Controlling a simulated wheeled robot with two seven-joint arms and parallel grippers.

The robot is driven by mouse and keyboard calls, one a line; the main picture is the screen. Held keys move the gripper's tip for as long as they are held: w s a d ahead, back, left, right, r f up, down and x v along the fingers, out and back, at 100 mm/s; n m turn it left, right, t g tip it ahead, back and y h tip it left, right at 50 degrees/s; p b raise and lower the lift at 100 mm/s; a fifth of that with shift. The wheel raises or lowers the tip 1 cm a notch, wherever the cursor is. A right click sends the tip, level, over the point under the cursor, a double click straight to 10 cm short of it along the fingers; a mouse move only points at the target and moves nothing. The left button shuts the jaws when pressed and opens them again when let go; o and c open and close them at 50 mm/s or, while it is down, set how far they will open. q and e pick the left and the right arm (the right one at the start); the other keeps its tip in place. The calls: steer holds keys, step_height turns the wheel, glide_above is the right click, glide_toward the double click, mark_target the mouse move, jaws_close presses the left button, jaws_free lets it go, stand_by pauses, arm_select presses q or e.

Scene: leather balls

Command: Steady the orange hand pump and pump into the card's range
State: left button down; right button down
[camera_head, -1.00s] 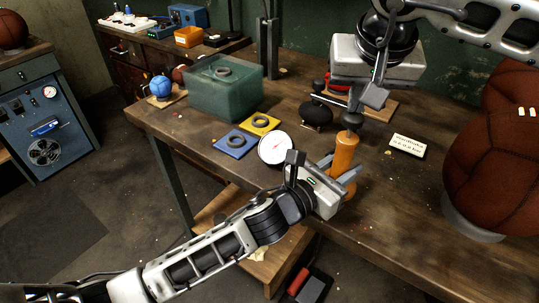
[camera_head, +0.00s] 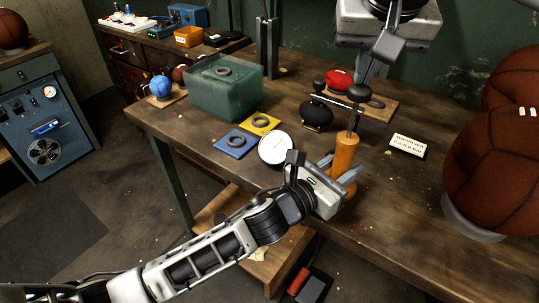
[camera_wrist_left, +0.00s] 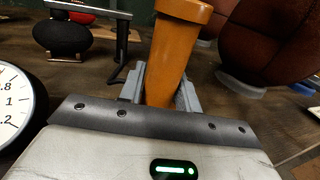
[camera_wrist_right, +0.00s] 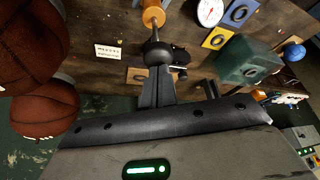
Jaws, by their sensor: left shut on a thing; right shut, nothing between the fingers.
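The orange hand pump (camera_head: 345,157) stands upright near the table's front edge. My left gripper (camera_head: 342,178) is shut around its lower barrel, also seen in the left wrist view (camera_wrist_left: 163,85).
A black ball (camera_head: 316,112) and a red ball (camera_head: 339,78) are behind the pump. Large brown balls (camera_head: 490,170) crowd the right. Blue (camera_head: 235,145) and yellow (camera_head: 260,124) pads with rings and a green bin (camera_head: 215,95) are left.

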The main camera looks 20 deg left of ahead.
stand_by(0.5)
arm_select(q)
steer(key=c, duration=0.9)
jaws_free()
arm_select(e)
step_height(320, 180, up, 7)
arm_select(q)
steer(key=v, duration=1.2)
steer(key=shift+s+f, duration=0.1)
steer(key=shift+s, duration=0.05)
